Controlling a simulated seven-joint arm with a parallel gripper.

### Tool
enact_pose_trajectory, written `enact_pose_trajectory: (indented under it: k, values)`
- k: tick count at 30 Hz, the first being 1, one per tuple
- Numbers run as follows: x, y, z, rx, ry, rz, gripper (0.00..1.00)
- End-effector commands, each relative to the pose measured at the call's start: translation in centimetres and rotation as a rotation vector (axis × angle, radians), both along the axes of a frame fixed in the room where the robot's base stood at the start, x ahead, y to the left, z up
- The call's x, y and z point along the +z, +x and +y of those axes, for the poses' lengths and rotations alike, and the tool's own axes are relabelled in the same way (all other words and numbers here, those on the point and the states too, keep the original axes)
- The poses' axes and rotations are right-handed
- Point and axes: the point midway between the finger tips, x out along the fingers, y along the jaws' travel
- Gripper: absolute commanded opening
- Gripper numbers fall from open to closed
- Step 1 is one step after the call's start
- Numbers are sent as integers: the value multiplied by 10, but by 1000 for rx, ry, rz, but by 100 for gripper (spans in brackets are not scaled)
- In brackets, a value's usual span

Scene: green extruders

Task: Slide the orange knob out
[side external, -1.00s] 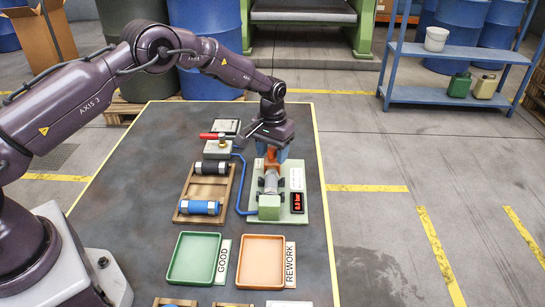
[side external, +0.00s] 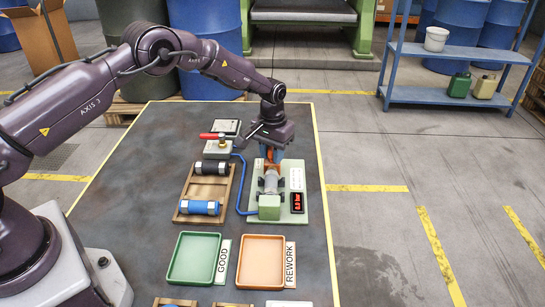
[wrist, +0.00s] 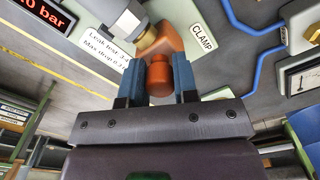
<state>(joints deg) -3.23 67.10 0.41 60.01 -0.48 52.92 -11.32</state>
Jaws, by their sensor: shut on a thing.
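The orange knob (wrist: 159,78) sits between the two blue fingers of my gripper (wrist: 160,82) in the wrist view, which are shut on it. Behind it is the larger orange clamp body (wrist: 166,40), beside the CLAMP label. In the side view my gripper (side external: 269,152) points down at the back end of the green test fixture (side external: 298,211), and the knob is largely hidden by the fingers. A grey cylindrical part (side external: 271,182) lies in the fixture, with a green block (side external: 269,207) at its front end.
A wooden rack (side external: 183,217) with a black and a blue cylinder stands left of the fixture. A blue hose (side external: 240,185) runs between them from a red-handled valve (side external: 210,136). Green GOOD (side external: 171,275) and orange REWORK (side external: 239,278) trays lie in front, both empty.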

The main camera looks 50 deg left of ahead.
Motion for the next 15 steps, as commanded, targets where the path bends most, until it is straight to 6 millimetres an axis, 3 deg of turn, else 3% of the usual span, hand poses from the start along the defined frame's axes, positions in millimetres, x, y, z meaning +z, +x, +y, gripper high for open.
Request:
enact_pose_trajectory:
  k: [15]
  values:
    - [0,21,20,1,0,-2,14]
